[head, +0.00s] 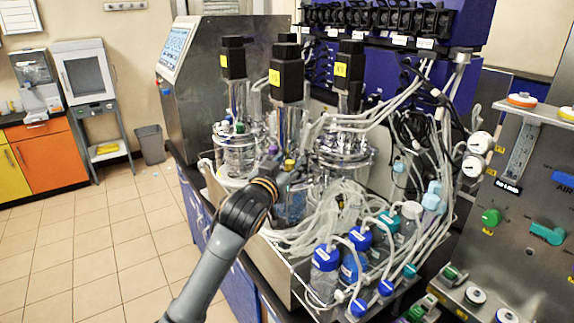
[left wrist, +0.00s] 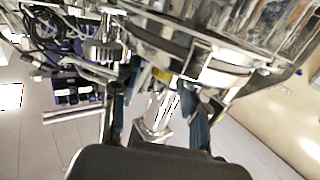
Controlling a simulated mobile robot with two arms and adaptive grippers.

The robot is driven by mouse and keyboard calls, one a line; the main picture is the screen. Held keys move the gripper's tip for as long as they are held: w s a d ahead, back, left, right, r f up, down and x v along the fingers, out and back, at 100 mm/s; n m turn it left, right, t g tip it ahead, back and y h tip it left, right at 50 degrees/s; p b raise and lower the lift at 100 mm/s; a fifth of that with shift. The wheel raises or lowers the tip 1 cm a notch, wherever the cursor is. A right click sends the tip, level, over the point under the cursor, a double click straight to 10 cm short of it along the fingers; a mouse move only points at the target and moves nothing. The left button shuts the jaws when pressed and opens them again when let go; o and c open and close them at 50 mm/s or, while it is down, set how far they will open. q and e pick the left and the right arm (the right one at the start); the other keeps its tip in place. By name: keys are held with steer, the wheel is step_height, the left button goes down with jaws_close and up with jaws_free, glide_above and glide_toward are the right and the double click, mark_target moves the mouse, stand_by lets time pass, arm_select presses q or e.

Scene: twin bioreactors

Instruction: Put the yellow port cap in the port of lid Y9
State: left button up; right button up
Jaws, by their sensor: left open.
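My left gripper (head: 288,174) reaches in from the lower left to the front glass vessel. In the left wrist view, its two dark fingers (left wrist: 157,108) are apart. A small yellow piece (left wrist: 161,75), perhaps the yellow port cap, shows between and beyond them, by a shiny metal lid rim (left wrist: 215,74). In the head view a small yellow spot (head: 289,163) shows just above the gripper. Whether it sits in a port is too small to tell. Vessel lids stand at left (head: 238,135) and right (head: 345,149). I cannot read which is Y9. My right gripper is not in view.
Black motors with yellow tags (head: 287,78) rise above the vessels. Loose clear tubing (head: 340,207) and blue-capped bottles (head: 325,259) crowd the right of the gripper. A steel panel with knobs (head: 530,220) stands far right. The tiled floor (head: 100,240) at left is clear.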

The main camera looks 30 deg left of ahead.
arm_select(q)
steer(key=shift+f+b+v, duration=0.2)
steer(key=shift+b+v, duration=0.25)
steer(key=shift+v, duration=0.6)
steer(key=v, duration=0.9)
steer(key=shift+s+r+p, duration=0.25)
steer(key=shift+s+p, duration=0.15)
steer(key=shift+p, duration=0.05)
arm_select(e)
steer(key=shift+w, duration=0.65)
arm_select(q)
steer(key=shift+d, duration=0.1)
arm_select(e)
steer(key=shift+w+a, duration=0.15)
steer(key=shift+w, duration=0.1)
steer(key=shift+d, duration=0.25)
